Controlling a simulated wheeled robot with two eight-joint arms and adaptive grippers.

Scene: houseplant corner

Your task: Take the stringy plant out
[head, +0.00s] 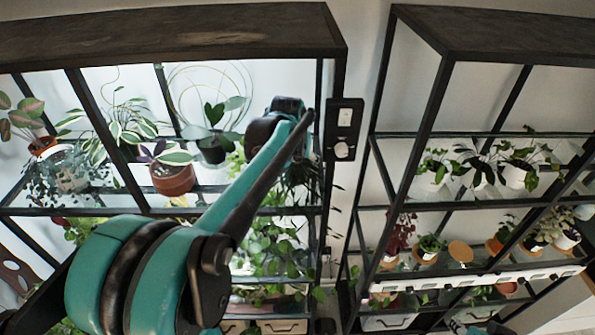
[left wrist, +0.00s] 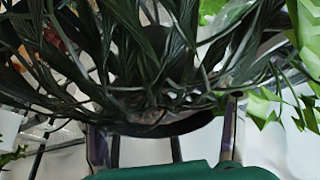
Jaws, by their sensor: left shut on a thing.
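The stringy plant has long dark strap-like leaves that fill the upper part of the left wrist view (left wrist: 150,60). Its dark pot (left wrist: 165,129) shows only as a rim below the leaves. My left gripper (left wrist: 165,120) has one finger on each side of this pot and is shut on it. In the head view the dark strands (head: 300,174) hang beside the end of my left arm, at the right end of the left shelf. There the arm hides the gripper and most of the pot.
The left shelf (head: 200,38) has dark posts and a thick top board. A terracotta pot (head: 172,179) and a dark pot (head: 212,150) stand left of my arm. Trailing green leaves (head: 270,245) hang below. A second shelf (head: 480,35) with several pots stands right.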

